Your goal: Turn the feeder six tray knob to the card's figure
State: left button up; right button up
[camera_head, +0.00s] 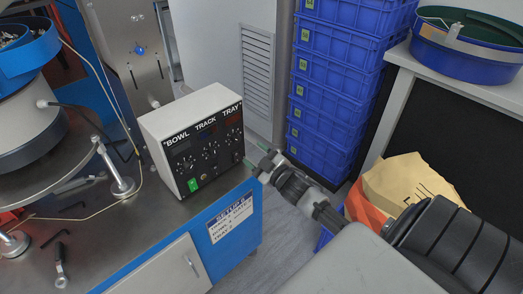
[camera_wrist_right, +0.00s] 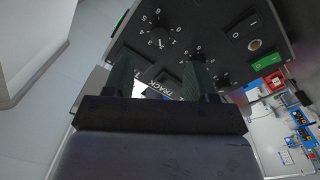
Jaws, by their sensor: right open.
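The feeder control box (camera_head: 193,140) stands on the bench, its dark front panel labelled BOWL, TRACK and TRAY, with knobs below. The tray knob (camera_head: 235,133) is in the right column. In the right wrist view the panel is upside down, and a numbered dial (camera_wrist_right: 158,43), apparently the tray one, lies just beyond the fingertips. My right gripper (camera_head: 268,162) is beside the box's right front edge; in the wrist view its open fingers (camera_wrist_right: 160,72) are empty. The setup card (camera_head: 230,217) is on the blue bench edge; its figures are too small to read surely. My left gripper is out of view.
A green switch (camera_head: 193,185) is low on the panel. A bowl feeder (camera_head: 30,110) stands at the left. Loose hex keys (camera_head: 60,262) lie on the bench. Stacked blue crates (camera_head: 330,90) stand behind, and an orange bin with cardboard (camera_head: 405,180) is at the right.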

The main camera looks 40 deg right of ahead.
jog(key=s, duration=0.2)
jog(key=shift+s, duration=0.35)
jog(key=shift+f, duration=0.1)
jog(key=s+a+f+m+g+h, duration=0.15)
jog(key=s+f+g, duration=0.5)
jog(key=f, duration=0.85)
jog(key=s+a+f+m+g+h, duration=0.1)
jog(key=s+a+f+m+g, duration=0.2)
jog(key=s+f, duration=0.95)
jog(key=s+a+f+g, duration=0.4)
jog(key=s+f, duration=0.4)
jog(key=s, duration=0.4)
jog(key=s+a+f+g+y, duration=0.1)
jog(key=s+a+f+g, duration=0.3)
jog(key=s, duration=0.7)
notch_tip(320, 180, down, 5)
jog(key=shift+s+a+r+p, duration=0.1)
jog(key=shift+s+a+p, duration=0.35)
jog(key=shift+a, duration=0.5)
jog(key=shift+w+y, duration=0.1)
jog(key=shift+y, duration=0.15)
